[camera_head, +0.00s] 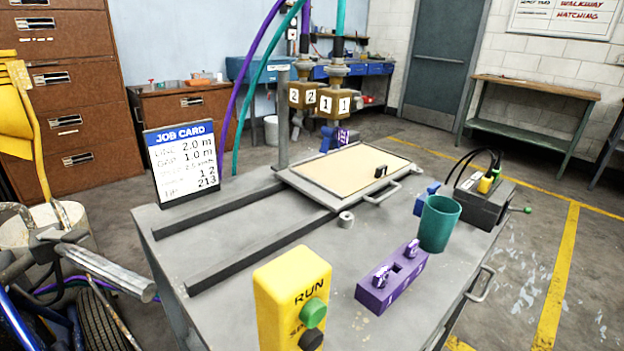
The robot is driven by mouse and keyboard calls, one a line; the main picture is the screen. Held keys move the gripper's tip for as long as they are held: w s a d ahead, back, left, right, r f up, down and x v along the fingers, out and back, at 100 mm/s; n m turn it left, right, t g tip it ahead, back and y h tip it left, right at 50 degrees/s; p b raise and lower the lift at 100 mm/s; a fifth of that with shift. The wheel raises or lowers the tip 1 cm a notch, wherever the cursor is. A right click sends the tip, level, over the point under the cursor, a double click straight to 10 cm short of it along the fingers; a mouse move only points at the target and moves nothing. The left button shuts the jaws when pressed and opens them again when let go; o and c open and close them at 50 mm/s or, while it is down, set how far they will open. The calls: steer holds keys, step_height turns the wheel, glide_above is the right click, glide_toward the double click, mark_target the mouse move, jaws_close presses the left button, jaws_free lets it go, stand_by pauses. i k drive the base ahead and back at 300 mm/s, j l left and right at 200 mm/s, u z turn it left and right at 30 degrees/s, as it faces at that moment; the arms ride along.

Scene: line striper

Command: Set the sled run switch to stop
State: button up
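A yellow box (276,305) stands at the near edge of the grey table (232,245). It is marked RUN above a green button (313,312); a second, partly hidden word sits lower, above a black button (311,341). The bottom of the box is cut off by the frame. I cannot tell from this view which setting it is in. A flat sled plate (345,165) with a tan top and a small black block lies at the far end of two dark rails (262,252). My gripper is not in view.
A purple block (372,297) with small levers, a green cup (438,224) and a dark box (480,208) with cables and a green-tipped lever stand on the right. A job card (181,162) stands at the back left. Hoses and numbered brass blocks (336,102) hang above the sled.

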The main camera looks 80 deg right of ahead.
mark_target(528, 209)
steer(key=z, duration=1)
steer(key=k+z, duration=0.1)
steer(key=z, duration=0.9)
steer(key=k+z, duration=0.1)
steer(key=z, duration=0.9)
steer(key=k+l, duration=0.05)
